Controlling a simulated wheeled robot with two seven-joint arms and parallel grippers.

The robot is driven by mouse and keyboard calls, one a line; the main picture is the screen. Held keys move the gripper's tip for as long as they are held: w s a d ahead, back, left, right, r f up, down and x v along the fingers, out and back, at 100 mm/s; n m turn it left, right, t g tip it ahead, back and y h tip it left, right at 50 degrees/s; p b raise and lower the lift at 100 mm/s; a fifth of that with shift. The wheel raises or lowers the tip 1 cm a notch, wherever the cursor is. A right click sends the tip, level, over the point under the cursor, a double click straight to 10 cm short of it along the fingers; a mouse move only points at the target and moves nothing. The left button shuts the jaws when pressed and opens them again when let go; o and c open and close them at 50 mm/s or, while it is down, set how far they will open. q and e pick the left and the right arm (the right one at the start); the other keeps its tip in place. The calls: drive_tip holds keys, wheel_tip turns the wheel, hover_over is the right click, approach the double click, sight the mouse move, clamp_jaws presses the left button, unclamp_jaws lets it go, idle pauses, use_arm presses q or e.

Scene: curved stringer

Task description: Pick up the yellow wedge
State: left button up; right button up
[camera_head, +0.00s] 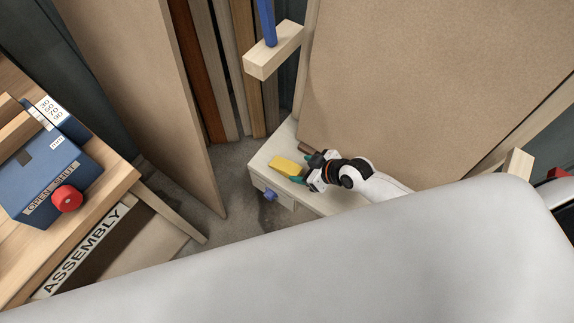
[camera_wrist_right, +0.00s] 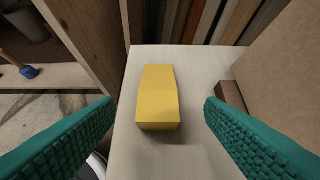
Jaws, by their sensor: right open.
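The yellow wedge (camera_head: 285,165) lies on top of a small pale cabinet (camera_head: 262,158). In the right wrist view the wedge (camera_wrist_right: 158,97) lies lengthwise away from me, on the pale top (camera_wrist_right: 205,75). My right gripper (camera_head: 302,167) is at the cabinet top, close to the wedge's right end. Its green fingers are open (camera_wrist_right: 160,108), one on each side of the wedge's near end, with a gap on both sides. Nothing is between the fingertips touching them. My left gripper is not in view.
A brown block (camera_wrist_right: 231,96) lies on the cabinet top near the right finger, beside a large brown board (camera_head: 430,90). Timber planks (camera_head: 225,70) stand behind. A blue knob (camera_head: 270,195) is on the cabinet front. A workbench with a blue box (camera_head: 45,175) is at left.

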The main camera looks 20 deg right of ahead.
sight(289, 166)
drive_tip(key=shift+w+a+f, duration=0.3)
drive_tip(key=shift+w+f, duration=0.1)
drive_tip(key=shift+f, duration=0.05)
drive_tip(key=shift+w+a+f, duration=0.1)
drive_tip(key=shift+w+f, duration=0.1)
drive_tip(key=shift+w+a+f, duration=0.15)
drive_tip(key=shift+w+f, duration=0.05)
drive_tip(key=x, duration=0.3)
drive_tip(key=shift+w+a, duration=0.2)
drive_tip(key=shift+a, duration=0.15)
drive_tip(key=shift+w+a+f, duration=0.2)
drive_tip(key=shift+w+f, duration=0.05)
drive_tip(key=shift+f, duration=0.15)
drive_tip(key=shift+c, duration=1)
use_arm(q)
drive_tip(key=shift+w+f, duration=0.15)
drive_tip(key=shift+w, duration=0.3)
use_arm(e)
drive_tip(key=c, duration=0.9)
